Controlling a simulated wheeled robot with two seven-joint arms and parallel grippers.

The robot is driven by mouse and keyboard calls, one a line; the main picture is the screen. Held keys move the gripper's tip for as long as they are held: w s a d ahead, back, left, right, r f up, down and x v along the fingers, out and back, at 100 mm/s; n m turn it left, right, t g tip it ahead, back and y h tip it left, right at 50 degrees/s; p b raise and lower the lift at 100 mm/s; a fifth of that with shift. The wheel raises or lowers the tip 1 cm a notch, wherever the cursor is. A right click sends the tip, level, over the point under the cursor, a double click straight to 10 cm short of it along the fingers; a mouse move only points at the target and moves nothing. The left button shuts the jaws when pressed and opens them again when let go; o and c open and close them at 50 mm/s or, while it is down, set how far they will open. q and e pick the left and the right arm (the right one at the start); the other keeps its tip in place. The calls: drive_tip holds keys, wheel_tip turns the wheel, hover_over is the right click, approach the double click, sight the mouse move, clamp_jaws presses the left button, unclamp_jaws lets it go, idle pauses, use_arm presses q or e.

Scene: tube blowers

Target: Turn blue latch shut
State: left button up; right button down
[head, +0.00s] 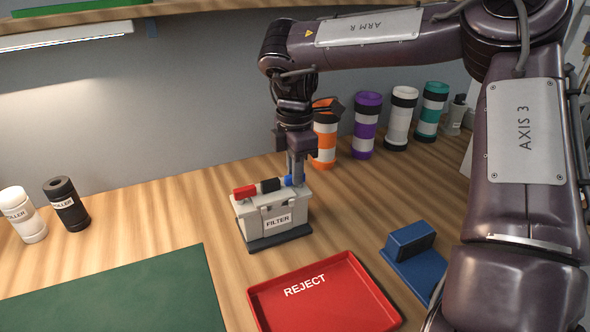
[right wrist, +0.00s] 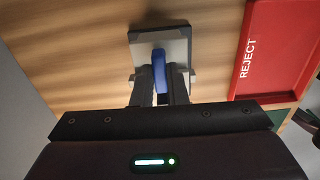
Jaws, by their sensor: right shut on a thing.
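The blue latch (head: 288,181) is a small blue piece on top of the grey filter box (head: 252,216), at its right end. In the right wrist view the latch (right wrist: 159,70) is an elongated blue bar between my gripper's fingers. My right gripper (head: 297,180) points straight down over that end of the box. It is shut on the blue latch; its fingers (right wrist: 160,82) lie on both sides of it. In the head view the fingers partly hide the latch. A red part (head: 244,192) and a black part (head: 269,185) lie in line with it on the box top.
A red REJECT tray (head: 262,297) lies in front of the box, with a blue holder (head: 424,270) to its right. Striped tubes, including a purple one (head: 367,126), stand behind. Filler bottles (head: 67,204) stand at left. A green mat (head: 120,300) lies front left.

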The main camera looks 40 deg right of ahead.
drive_tip(key=c, duration=1.4)
unclamp_jaws()
drive_tip(key=shift+c, duration=0.2)
drive_tip(key=shift+r, duration=0.15)
wheel_tip(320, 180, up, 8)
drive_tip(key=shift+f, duration=0.2)
